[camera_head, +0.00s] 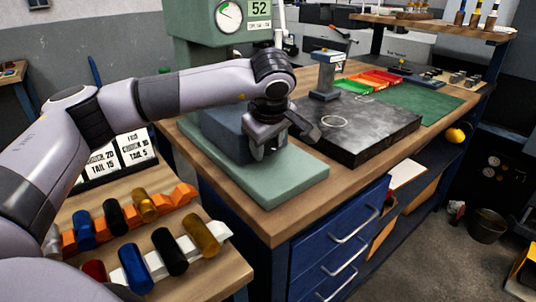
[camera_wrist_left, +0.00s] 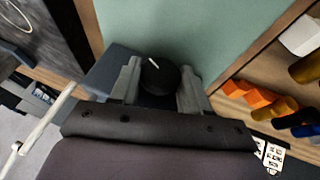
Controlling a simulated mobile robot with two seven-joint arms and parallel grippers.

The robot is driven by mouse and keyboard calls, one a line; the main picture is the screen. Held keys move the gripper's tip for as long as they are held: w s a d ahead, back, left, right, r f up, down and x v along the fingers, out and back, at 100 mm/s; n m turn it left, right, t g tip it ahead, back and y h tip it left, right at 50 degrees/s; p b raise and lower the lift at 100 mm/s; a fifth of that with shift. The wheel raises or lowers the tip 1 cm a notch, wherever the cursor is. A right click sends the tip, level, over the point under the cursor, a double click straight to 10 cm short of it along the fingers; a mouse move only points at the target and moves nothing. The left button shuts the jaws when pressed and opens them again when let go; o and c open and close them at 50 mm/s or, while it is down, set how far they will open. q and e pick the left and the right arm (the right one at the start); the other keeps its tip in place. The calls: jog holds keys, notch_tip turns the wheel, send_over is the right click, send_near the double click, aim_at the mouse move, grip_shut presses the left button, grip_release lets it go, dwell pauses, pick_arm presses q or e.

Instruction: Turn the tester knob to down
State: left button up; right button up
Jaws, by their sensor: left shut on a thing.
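The tester is a green machine (camera_head: 190,22) with a round dial gauge (camera_head: 229,16), a "52" label and a green base plate (camera_head: 300,178). Its knob (camera_wrist_left: 159,77) is round and black with a short white mark, in the middle of the left wrist view. The mark slants towards the upper left of that picture. My left gripper (camera_head: 272,146) is at the front of the tester; in the left wrist view its two fingers (camera_wrist_left: 160,88) are on either side of the knob, shut on it. In the head view the gripper hides the knob. My right gripper is not in view.
A black plate (camera_head: 365,125) lies right of the tester on the wooden bench, with red and green trays (camera_head: 378,78) behind. At lower left, orange (camera_head: 180,193) and white racks (camera_head: 217,231) hold several coloured cylinders. Blue drawers (camera_head: 335,245) are below the bench.

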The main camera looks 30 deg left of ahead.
pick_arm(q)
jog(key=shift+f+t+b, duration=0.4)
jog(key=shift+b, duration=0.2)
jog(key=t+b, duration=0.2)
jog(key=b, duration=0.2)
jog(key=shift+s+a+n+h, duration=0.1)
jog(key=shift+s+n+h, duration=0.05)
jog(key=shift+n+h, duration=0.2)
jog(key=shift+r+b, duration=0.15)
jog(key=shift+b, duration=0.65)
jog(key=shift+r+t+h+b, duration=0.15)
jog(key=shift+t+h+b, duration=0.1)
jog(key=shift+t+b, duration=0.15)
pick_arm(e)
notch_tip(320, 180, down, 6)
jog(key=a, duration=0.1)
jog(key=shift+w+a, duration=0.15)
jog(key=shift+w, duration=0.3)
pick_arm(q)
jog(key=o, duration=1)
jog(key=shift+o, duration=0.2)
jog(key=shift+s+r, duration=0.1)
jog(key=v, duration=0.7)
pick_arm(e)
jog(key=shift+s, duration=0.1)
